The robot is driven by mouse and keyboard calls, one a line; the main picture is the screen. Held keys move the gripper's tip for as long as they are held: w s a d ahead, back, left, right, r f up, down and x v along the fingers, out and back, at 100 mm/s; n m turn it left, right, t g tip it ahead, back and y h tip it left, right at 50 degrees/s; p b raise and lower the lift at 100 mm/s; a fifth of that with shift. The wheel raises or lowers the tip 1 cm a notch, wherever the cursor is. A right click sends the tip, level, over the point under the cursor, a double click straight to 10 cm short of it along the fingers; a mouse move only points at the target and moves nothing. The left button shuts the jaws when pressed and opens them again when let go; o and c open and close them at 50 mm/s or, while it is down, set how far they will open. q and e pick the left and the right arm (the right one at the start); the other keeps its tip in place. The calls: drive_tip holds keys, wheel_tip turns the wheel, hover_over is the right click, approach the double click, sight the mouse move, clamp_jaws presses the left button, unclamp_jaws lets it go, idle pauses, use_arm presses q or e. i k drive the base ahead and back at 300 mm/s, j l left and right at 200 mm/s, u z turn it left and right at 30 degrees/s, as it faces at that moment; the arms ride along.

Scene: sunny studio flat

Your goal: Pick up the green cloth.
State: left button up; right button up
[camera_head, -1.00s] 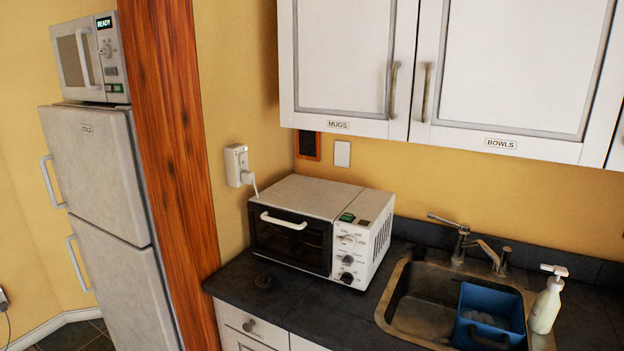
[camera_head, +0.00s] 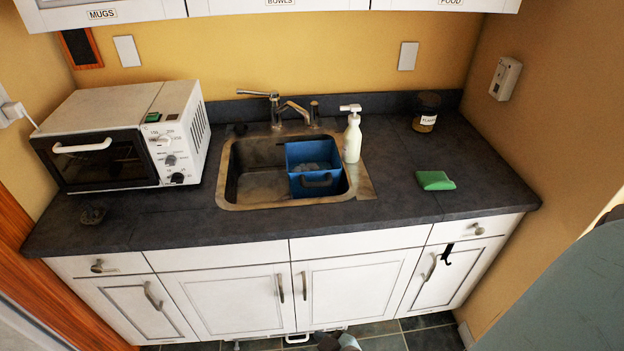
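The green cloth (camera_head: 435,181) lies folded on the dark countertop (camera_head: 400,207), to the right of the sink and not far from the counter's front edge. Nothing covers it, and the counter around it is bare. Neither of my grippers can be made out in the head view. Small grey and white parts show at the bottom edge in front of the cabinets, too cut off to identify.
The sink (camera_head: 227,200) holds a blue tub (camera_head: 304,157). A soap bottle (camera_head: 352,138) stands at its right and a dark jar (camera_head: 427,112) behind the cloth. A toaster oven (camera_head: 120,135) stands left. A large grey-green surface (camera_head: 565,295) fills the lower right.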

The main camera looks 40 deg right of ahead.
sight(429, 181)
drive_tip(key=z, duration=1.95)
